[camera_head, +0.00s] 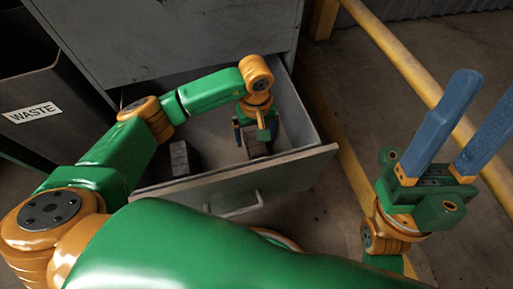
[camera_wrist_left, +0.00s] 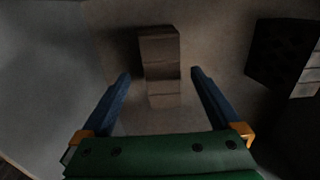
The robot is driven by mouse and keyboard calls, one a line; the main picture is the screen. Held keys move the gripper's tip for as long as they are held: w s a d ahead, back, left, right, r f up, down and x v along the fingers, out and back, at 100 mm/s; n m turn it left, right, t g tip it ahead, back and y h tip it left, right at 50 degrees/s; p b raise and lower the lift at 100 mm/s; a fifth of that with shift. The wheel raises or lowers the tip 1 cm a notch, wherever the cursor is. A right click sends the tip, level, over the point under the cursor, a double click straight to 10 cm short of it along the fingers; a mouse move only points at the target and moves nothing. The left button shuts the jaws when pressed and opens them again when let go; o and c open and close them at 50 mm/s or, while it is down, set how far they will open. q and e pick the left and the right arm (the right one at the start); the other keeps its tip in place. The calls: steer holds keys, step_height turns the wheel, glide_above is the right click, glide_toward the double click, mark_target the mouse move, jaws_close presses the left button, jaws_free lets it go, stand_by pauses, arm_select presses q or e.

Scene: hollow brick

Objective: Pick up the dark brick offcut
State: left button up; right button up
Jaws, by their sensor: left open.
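My left gripper (camera_head: 256,133) reaches down into an open grey drawer (camera_head: 240,178). It is open, and in the left wrist view (camera_wrist_left: 160,75) its blue fingers stand either side of a brownish-grey block (camera_wrist_left: 160,52), with gaps at both sides. This block also shows under the gripper in the head view (camera_head: 257,149), partly hidden. A second, dark block (camera_head: 180,158) lies left of it in the drawer; a dark block with holes (camera_wrist_left: 275,50) shows at the right in the wrist view. I cannot tell for sure which is the offcut. My right gripper (camera_head: 488,92) is open and empty, fingers up.
The drawer's walls and front panel stand around the left gripper. The grey cabinet (camera_head: 170,40) rises behind. A bin marked WASTE (camera_head: 45,110) is at the left. A yellow rail (camera_head: 395,55) runs at the right. The drawer floor between the two blocks is clear.

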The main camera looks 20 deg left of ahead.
arm_select(q)
step_height(320, 180, down, 3)
steer(key=shift+r, duration=0.3)
jaws_close()
